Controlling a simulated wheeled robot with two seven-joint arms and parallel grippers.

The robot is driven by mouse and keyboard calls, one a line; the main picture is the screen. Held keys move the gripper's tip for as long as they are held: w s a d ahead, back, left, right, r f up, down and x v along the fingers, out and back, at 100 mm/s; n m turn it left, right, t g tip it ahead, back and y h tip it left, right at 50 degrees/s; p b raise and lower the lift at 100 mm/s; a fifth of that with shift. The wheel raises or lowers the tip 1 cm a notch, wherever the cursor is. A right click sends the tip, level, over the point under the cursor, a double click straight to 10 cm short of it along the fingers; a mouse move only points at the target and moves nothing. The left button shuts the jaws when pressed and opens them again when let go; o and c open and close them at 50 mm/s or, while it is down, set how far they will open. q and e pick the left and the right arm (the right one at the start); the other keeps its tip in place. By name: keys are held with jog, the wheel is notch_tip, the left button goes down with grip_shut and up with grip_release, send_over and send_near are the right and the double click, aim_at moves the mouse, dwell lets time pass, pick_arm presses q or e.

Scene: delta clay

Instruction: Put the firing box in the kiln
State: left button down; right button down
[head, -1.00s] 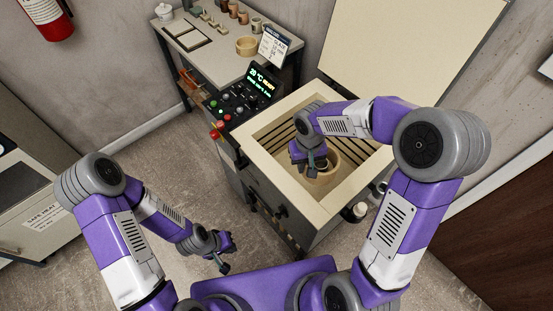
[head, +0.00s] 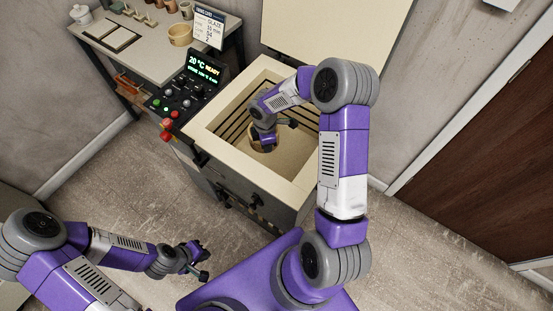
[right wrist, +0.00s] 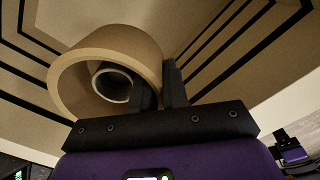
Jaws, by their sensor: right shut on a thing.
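The kiln (head: 225,154) stands open, its pale lid (head: 335,28) raised at the back. The firing box (head: 253,140), a round tan open-topped tub, is inside the kiln chamber, partly hidden by my right gripper (head: 267,143). In the right wrist view, the firing box (right wrist: 72,75) has a small grey cup-like piece (right wrist: 111,84) inside. The right gripper (right wrist: 165,88) is shut on its wall. Whether its base touches the kiln floor is hidden. My left gripper (head: 203,261) is empty, its fingers apart, low in front of the kiln.
The control panel (head: 190,90) reads 20 °C READY at the kiln's left. A side table (head: 150,60) with pottery, a tan bowl (head: 181,35) and a printed card (head: 209,27) stands behind it. A brown door (head: 480,140) is at the right. Bare floor lies left of the kiln.

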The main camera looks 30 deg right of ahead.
jog(key=d+f+n+b, duration=0.1)
jog(key=f+n+b, duration=0.1)
jog(key=f, duration=0.5)
jog(key=d+f+n+b, duration=0.2)
jog(key=f+n, duration=0.1)
jog(key=f, duration=0.3)
jog(key=d+f+n+b, duration=0.2)
jog(key=f+n, duration=0.1)
jog(key=f, duration=0.4)
jog(key=shift+w+d+f+b, duration=0.15)
jog(key=shift+d+f+b, duration=0.1)
jog(key=shift+f+b, duration=0.05)
jog(key=shift+f, duration=0.2)
jog(key=c, duration=1.1)
grip_release()
jog(key=shift+c, duration=0.2)
jog(key=shift+r, duration=0.1)
